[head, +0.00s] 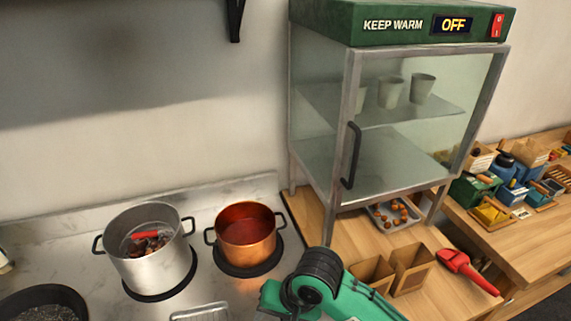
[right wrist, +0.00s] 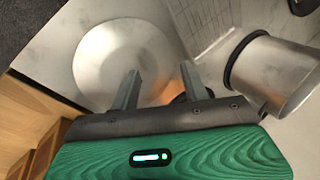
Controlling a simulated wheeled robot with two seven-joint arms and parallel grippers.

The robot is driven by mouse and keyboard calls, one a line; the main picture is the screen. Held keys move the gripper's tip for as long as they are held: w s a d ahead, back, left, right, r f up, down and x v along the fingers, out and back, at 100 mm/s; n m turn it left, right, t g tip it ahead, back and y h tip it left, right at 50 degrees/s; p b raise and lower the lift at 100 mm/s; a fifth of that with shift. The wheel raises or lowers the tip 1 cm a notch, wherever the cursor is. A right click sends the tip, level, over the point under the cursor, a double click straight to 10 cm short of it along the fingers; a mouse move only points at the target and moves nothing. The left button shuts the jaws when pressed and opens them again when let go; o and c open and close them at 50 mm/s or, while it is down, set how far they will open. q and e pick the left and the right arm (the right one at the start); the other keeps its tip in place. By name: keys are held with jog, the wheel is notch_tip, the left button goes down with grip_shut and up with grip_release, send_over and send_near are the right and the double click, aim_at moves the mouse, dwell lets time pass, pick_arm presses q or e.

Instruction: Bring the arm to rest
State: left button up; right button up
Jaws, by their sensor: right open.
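My right gripper (right wrist: 160,88) shows in the right wrist view with its two fingers apart and nothing seen between them. Beyond the fingers is a pale round metallic surface (right wrist: 115,50), and a silver cylindrical vessel (right wrist: 280,75) with a dark rim is to the right. A coppery patch shows behind the fingers; I cannot tell what it is. In the head view, part of my green arm (head: 350,300) with a black joint comes in at the bottom, right of the copper pot; its gripper is out of frame there. My left gripper is in neither view.
A silver pot (head: 158,270) with chestnuts and a red-handled tool and a copper pot (head: 247,232) stand on the stove. The warming cabinet (head: 350,130) reads OFF. A chestnut tray (head: 378,222), paper bags (head: 410,265) and a red scoop (head: 462,265) are on the right counter.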

jog(key=s+d+f+t, duration=0.1)
jog(key=d+f, duration=0.1)
jog(key=d, duration=0.2)
jog(key=s+d+f+n, duration=0.1)
jog(key=s+d+f, duration=0.1)
jog(key=d, duration=0.1)
jog(key=s+d+f+t, duration=0.1)
jog(key=d+f, duration=0.1)
jog(key=d, duration=0.2)
jog(key=shift+s+d+f+n+t, duration=0.2)
jog(key=shift+s+d+n+t, duration=0.1)
jog(key=s+d+f+n+h, duration=0.1)
jog(key=s+d+f+h, duration=0.1)
jog(key=s+d, duration=0.35)
jog(key=s+d+f+n+h, duration=0.1)
jog(key=s+d+f+h, duration=0.15)
jog(key=d, duration=0.55)
notch_tip(320, 180, down, 32)
jog(key=s+g, duration=0.1)
jog(key=s, duration=0.1)
jog(key=s+d+f+g, duration=0.1)
jog(key=s+d+f, duration=0.2)
jog(key=s+f, duration=1.4)
jog(key=shift+s+d+f, duration=0.2)
jog(key=shift+s+f, duration=0.15)
jog(key=shift+s, duration=0.2)
